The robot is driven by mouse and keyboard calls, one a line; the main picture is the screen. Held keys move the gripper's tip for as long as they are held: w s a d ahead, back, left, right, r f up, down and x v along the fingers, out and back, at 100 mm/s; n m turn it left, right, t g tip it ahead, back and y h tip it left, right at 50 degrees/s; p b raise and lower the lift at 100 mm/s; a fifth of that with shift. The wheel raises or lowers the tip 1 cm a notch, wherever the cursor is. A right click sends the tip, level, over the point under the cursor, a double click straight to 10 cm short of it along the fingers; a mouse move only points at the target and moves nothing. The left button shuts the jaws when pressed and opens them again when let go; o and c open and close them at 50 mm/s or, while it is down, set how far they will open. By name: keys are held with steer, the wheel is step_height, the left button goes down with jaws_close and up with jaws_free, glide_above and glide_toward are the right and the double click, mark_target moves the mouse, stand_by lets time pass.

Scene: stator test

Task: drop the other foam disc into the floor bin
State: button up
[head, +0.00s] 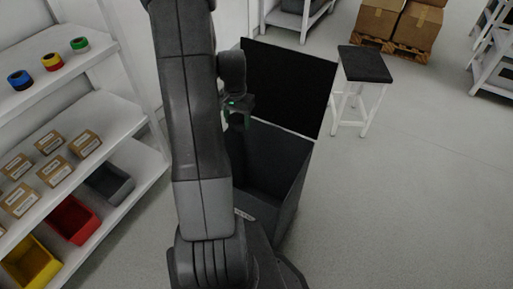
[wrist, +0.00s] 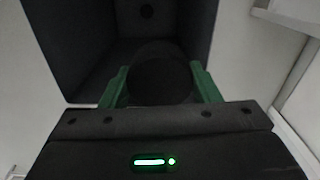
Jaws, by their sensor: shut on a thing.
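The floor bin (head: 292,200) is a large dark box standing on the floor with its black lid (head: 290,85) up. In the wrist view, its dark inside (wrist: 75,50) fills the area past my fingers. My gripper (head: 238,120) is above the bin's opening, near its left back part. In the wrist view, my gripper (wrist: 161,85) has its green fingers on either side of a dark round foam disc (wrist: 160,82) and is shut on it. The disc cannot be made out in the head view. The bin's floor is too dark to read.
A white shelf rack (head: 120,165) on the left holds tape rolls, small cartons and coloured bins. A stool with a black seat (head: 365,64) stands behind the bin to the right. Boxes on a pallet (head: 400,45) are at the back. The floor at right is clear.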

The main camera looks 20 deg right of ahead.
steer(key=s+d+f+m+b, duration=0.1)
steer(key=d+f+b, duration=0.1)
steer(key=f+b, duration=0.3)
steer(key=s+d+f+m+b, duration=0.2)
steer(key=d+f+b, duration=0.1)
steer(key=f+b, duration=0.2)
step_height(320, 180, down, 3)
steer(key=shift+d+r, duration=0.1)
steer(key=shift+d, duration=0.2)
steer(key=shift+s, duration=0.1)
steer(key=o, duration=1)
steer(key=shift+o, duration=0.2)
steer(key=shift+r, duration=0.1)
step_height(320, 180, up, 14)
steer(key=p, duration=0.3)
steer(key=shift+p, duration=0.3)
steer(key=shift+f, duration=0.25)
